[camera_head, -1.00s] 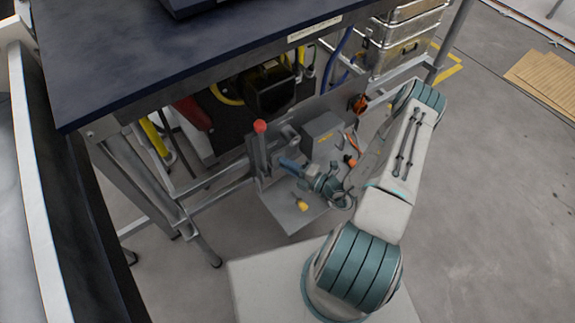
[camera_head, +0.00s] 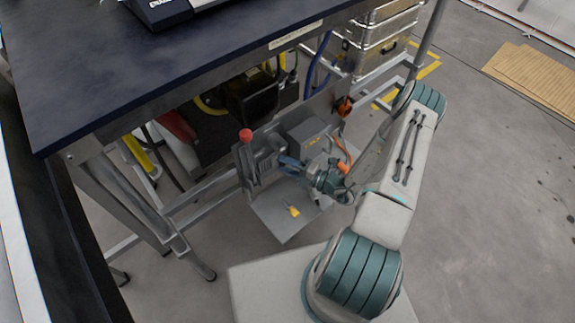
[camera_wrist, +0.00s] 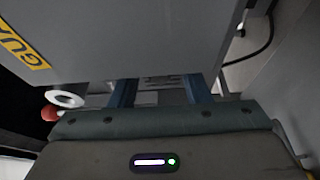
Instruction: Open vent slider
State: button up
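A grey metal panel (camera_head: 270,212) with an L-shaped foot stands under the dark table. It bears a slatted grey vent piece (camera_head: 267,160) and an upright lever with a red ball knob (camera_head: 246,135). I cannot tell which part is the slider. My gripper (camera_head: 286,164) has blue fingers and is just right of the slats. In the wrist view my gripper (camera_wrist: 160,92) has its fingers apart, with slats (camera_wrist: 158,88) showing between them. Contact cannot be told. The red knob (camera_wrist: 49,112) shows at left.
A grey box (camera_head: 313,136) with yellow lettering sits on the panel behind my gripper; it fills the top of the wrist view (camera_wrist: 120,40). A yellow tag (camera_head: 293,210) lies on the panel's foot. The table (camera_head: 150,70) overhangs. Open floor lies right.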

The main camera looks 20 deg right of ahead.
jog(key=shift+d, duration=0.1)
jog(key=p+v, duration=0.1)
jog(key=v, duration=1.2)
jog(key=shift+s+d, duration=0.3)
jog(key=a+r+n+g+h+p, duration=0.1)
jog(key=a+r+n+g+p, duration=0.3)
jog(key=r+n, duration=0.5)
jog(key=s+a+r+n+g+p, duration=0.1)
jog(key=r+n+g+p, duration=0.2)
jog(key=r+n+g, duration=0.5)
jog(key=a+r+n+g+h+p, duration=0.1)
jog(key=a+r+n+g+p, duration=0.15)
jog(key=r+n, duration=0.65)
jog(key=s+a+r+n+t+h+p, duration=0.1)
jog(key=s+r+n+h+p, duration=0.1)
jog(key=r+n, duration=0.4)
jog(key=s+a+r+n+t+h+p, duration=0.1)
jog(key=r+n+h+p, duration=0.4)
jog(key=r, duration=1)
jog(key=s+a+r+n+t+h+p, duration=0.1)
jog(key=s+r+n+t+h+p, duration=0.2)
jog(key=r+n, duration=0.4)
jog(key=shift+s+r+h+p, duration=0.65)
jog(key=shift+s+r, duration=0.45)
jog(key=shift+r, duration=0.65)
